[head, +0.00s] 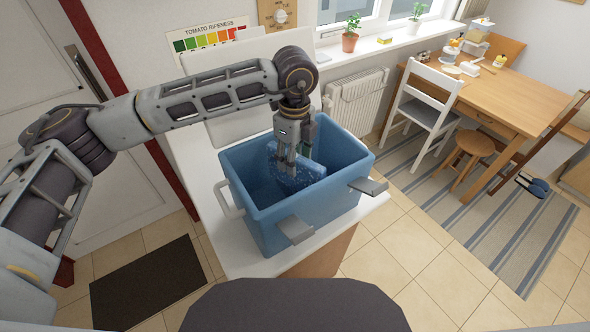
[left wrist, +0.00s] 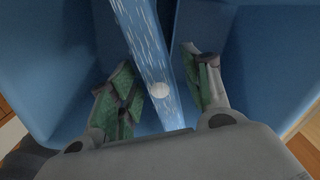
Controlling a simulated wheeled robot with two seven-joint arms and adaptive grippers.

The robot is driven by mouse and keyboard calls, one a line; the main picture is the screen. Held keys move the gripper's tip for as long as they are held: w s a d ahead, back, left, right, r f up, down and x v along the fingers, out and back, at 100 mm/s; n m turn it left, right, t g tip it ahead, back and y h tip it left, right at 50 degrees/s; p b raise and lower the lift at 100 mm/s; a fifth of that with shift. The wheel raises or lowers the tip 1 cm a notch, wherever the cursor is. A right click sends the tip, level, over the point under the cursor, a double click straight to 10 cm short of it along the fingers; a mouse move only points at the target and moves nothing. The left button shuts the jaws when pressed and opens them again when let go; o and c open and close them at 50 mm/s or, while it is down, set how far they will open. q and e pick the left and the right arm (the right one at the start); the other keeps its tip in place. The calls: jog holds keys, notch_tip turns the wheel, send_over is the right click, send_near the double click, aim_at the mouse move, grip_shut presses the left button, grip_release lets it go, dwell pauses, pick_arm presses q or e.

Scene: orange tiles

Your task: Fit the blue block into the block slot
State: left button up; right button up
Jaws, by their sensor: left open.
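A speckled blue block (head: 304,178) stands inside a blue bin (head: 307,221). My left gripper (head: 290,168) points down into the bin at the block. In the left wrist view the block (left wrist: 145,50) is a narrow bar with white flecks and a pale round spot, running between the fingers. The left gripper (left wrist: 162,82) is open, with a green-padded finger on each side of the block and gaps visible. The bin walls (left wrist: 265,60) surround them. I cannot make out a separate block slot. My right gripper is not in view.
A wall chart (head: 209,35) hangs behind. A white chair (head: 424,105), stool (head: 467,152) and wooden table (head: 500,90) stand at right. The tiled floor (head: 415,245) between is clear.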

pick_arm(q)
jog(key=shift+f, duration=0.4)
jog(key=shift+f, duration=0.15)
jog(key=shift+f+p, duration=0.6)
jog(key=shift+f, duration=0.3)
jog(key=shift+s+f+p, duration=0.1)
jog(key=shift+f+p, duration=0.25)
jog(key=shift+f, duration=1.2)
grip_shut()
jog(key=shift+d, duration=0.1)
